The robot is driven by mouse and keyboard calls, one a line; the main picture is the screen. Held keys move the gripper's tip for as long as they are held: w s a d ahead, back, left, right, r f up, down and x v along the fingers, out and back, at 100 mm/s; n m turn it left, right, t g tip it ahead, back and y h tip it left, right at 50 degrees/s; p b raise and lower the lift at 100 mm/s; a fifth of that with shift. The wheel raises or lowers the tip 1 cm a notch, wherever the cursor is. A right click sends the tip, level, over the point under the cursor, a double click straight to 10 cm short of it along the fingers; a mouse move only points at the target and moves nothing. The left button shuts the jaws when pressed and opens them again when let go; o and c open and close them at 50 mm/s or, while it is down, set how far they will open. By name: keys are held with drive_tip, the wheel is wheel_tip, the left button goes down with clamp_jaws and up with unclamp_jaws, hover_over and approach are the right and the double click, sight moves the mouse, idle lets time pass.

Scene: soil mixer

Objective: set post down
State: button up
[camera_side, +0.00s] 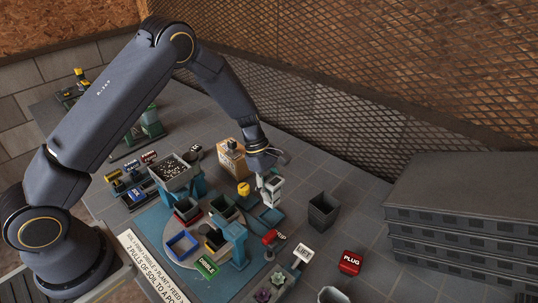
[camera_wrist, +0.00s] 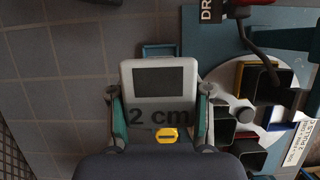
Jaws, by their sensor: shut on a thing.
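My gripper (camera_side: 268,166) is shut on a white post (camera_side: 272,186) above the blue work area, and the post hangs below the fingers. In the wrist view, my gripper (camera_wrist: 159,108) has a finger on each side of the post (camera_wrist: 159,67). The post shows a dark rectangular face there. Large "2 cm" lettering shows between the fingers. A blue tray (camera_side: 266,216) lies below the post in the side view, and a small blue edge (camera_wrist: 158,50) shows behind it in the wrist view. I cannot tell whether the post touches anything beneath it.
A round plate with pots (camera_side: 184,244) stands left of the post. A yellow knob (camera_side: 243,188) and a cardboard box (camera_side: 231,158) are close by. A dark empty pot (camera_side: 323,210) and a red PLUG block (camera_side: 350,262) stand on the right. Bare table lies around them.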

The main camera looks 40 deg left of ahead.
wheel_tip(320, 180, down, 7)
drive_tip(key=shift+r, duration=0.1)
idle(0.4)
drive_tip(key=o, duration=1.2)
